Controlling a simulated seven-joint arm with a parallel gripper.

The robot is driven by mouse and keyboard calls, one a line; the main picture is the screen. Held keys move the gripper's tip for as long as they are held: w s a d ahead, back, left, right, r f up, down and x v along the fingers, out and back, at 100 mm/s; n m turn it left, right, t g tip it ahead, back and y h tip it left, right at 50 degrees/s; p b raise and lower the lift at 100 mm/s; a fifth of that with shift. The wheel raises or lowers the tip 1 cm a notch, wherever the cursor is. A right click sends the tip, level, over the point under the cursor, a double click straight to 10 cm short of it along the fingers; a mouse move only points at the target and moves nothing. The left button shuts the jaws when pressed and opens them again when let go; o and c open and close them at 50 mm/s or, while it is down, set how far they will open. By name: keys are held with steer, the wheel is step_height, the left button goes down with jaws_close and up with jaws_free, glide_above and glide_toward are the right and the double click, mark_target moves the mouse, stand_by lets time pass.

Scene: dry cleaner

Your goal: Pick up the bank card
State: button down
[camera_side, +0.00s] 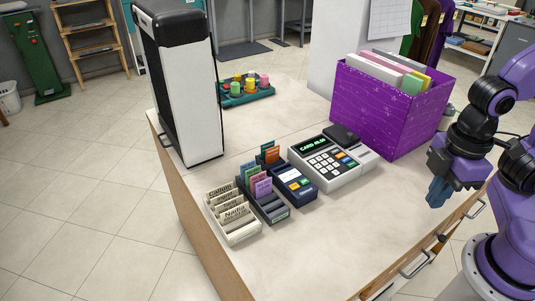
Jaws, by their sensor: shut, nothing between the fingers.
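Several coloured cards stand upright in a dark slotted rack (275,214) on the counter. They include a purple card (262,188) near the front, and green, orange and teal ones behind it. I cannot tell which of them, if any, is the bank card. My gripper (437,192) is shut and empty. It hangs pointing down near the counter's right edge, well to the right of the rack and touching nothing.
A cream rack of name tags (242,237) stands left of the cards. A tall white-and-black unit (185,95) stands behind. The front counter (330,240) is clear.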

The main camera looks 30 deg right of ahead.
stand_by(0.3)
steer(key=shift+c, duration=1.2)
jaws_free()
